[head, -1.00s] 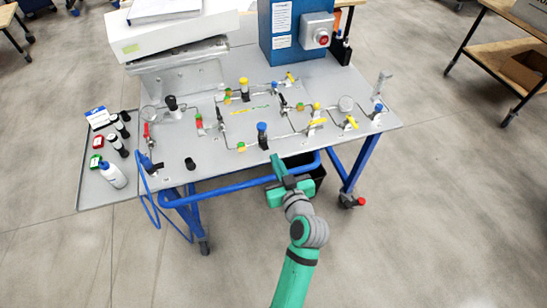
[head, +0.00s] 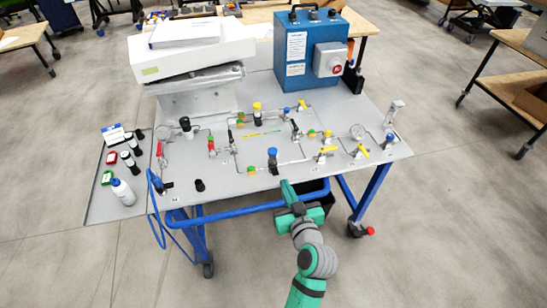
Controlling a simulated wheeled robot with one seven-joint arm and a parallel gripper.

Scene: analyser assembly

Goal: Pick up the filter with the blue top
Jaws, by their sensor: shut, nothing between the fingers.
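The filter with the blue top (head: 273,160) stands upright on the grey panel of the table (head: 225,185), near its front edge. It has a dark body under a blue cap. My gripper (head: 287,187) is just in front of the table's front edge, below and slightly right of the filter in the picture. Its fingers are shut and empty, and a gap shows between it and the filter.
A filter with a yellow top (head: 257,112) and one with a black top (head: 186,126) stand farther back. Thin pipes and yellow-handled valves (head: 327,152) surround the blue-topped filter. A blue box (head: 305,50) stands behind. A side shelf (head: 105,205) holds bottles.

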